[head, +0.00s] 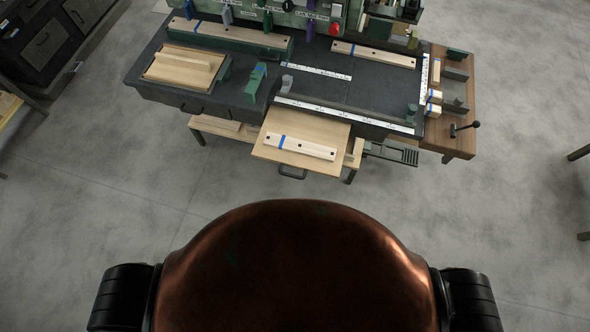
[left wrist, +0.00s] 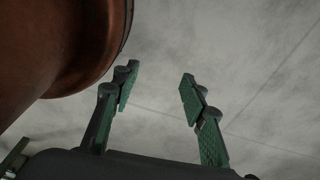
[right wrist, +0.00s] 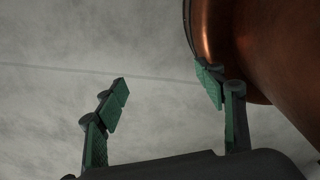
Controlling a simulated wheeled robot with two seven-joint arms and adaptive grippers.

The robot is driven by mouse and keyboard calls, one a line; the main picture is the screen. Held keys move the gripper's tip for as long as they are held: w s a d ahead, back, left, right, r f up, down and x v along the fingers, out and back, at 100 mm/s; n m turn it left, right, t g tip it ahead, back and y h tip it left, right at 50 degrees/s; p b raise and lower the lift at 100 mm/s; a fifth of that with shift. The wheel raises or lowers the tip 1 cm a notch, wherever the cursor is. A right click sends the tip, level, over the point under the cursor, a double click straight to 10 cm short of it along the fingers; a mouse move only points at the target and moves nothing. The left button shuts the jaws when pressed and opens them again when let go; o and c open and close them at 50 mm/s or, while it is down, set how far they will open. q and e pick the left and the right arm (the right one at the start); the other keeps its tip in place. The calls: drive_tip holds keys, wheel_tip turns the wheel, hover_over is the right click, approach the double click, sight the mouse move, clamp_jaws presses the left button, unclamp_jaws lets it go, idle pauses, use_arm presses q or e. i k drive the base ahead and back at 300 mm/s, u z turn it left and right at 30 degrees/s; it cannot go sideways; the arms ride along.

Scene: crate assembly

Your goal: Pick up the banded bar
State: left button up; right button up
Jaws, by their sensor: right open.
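Three pale wooden bars with a blue band show in the head view. One banded bar (head: 305,148) lies on the pull-out wooden board (head: 330,123) at the bench front. A second banded bar (head: 375,55) lies on the dark bench top at the back right. A third banded bar (head: 235,35) lies along a green holder (head: 270,48) at the back left. My left gripper (left wrist: 159,80) is open and empty in the left wrist view. My right gripper (right wrist: 163,78) is open and empty in the right wrist view. Both are over bare floor, away from the bench.
The dark workbench (head: 240,99) carries a wooden tray (head: 162,73), a green block (head: 255,84) and white scale strips (head: 318,72). A side table (head: 462,143) with a black-handled clamp stands at right. Grey floor (head: 140,180) between me and the bench is clear.

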sight(435, 76)
drive_tip(key=z, duration=2.4)
drive_tip(key=i, duration=1.55)
drive_tip(key=u, duration=2.4)
